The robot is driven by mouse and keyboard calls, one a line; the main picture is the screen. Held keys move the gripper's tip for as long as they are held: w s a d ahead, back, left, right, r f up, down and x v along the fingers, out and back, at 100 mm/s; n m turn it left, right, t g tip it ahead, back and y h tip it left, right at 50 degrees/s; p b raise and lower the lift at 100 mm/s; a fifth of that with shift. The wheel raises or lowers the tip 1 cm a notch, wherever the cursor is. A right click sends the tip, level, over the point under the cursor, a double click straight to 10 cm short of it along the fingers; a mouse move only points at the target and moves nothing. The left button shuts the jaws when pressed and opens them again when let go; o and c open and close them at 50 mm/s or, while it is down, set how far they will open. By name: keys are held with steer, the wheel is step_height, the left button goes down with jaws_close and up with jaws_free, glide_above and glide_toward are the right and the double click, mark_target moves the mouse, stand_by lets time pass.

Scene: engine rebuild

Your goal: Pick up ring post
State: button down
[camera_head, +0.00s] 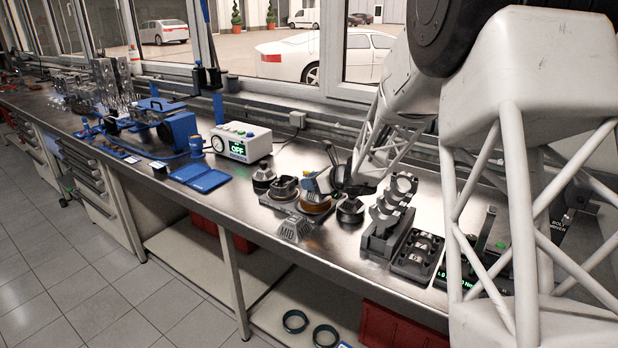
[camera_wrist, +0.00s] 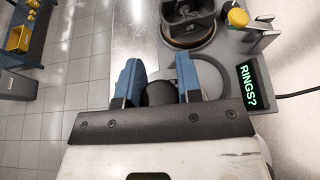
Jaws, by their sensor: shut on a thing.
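My gripper (camera_wrist: 158,82) has its two blue fingers on either side of a dark, round-topped piece (camera_wrist: 160,94), which looks like the ring post. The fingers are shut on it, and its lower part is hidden. Beside it a flat grey ring shape (camera_wrist: 189,67) shows behind the right finger. In the head view my gripper (camera_head: 318,184) is low over the bench, among the dark engine parts. The piece it holds cannot be made out there.
A dark piston-like part on a round brownish base (camera_wrist: 188,28) stands close ahead. A yellow-capped post (camera_wrist: 238,17) and a "RINGS?" display (camera_wrist: 253,88) are to the right. A grey block with crescent-shaped parts (camera_head: 385,225) stands right of my gripper. The bench edge is near.

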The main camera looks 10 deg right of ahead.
steer(key=s+r, duration=0.1)
steer(key=s, duration=0.8)
steer(key=shift+s, duration=0.3)
steer(key=shift+a, duration=0.15)
stand_by(0.3)
steer(key=a+f+n+g+y, duration=0.1)
steer(key=a+n+g+y, duration=0.2)
steer(key=a, duration=1.1)
steer(key=shift+s+a+f+n+g, duration=0.2)
steer(key=shift+s+f+n+g, duration=0.15)
steer(key=shift+n+g, duration=0.4)
steer(key=shift+w, duration=0.1)
steer(key=w+a+f, duration=0.1)
steer(key=w+a, duration=0.2)
steer(key=w, duration=1.2)
steer(key=shift+w+f, duration=0.2)
steer(key=shift+w, duration=0.05)
steer(key=shift+f, duration=0.15)
steer(key=shift+f, duration=1.6)
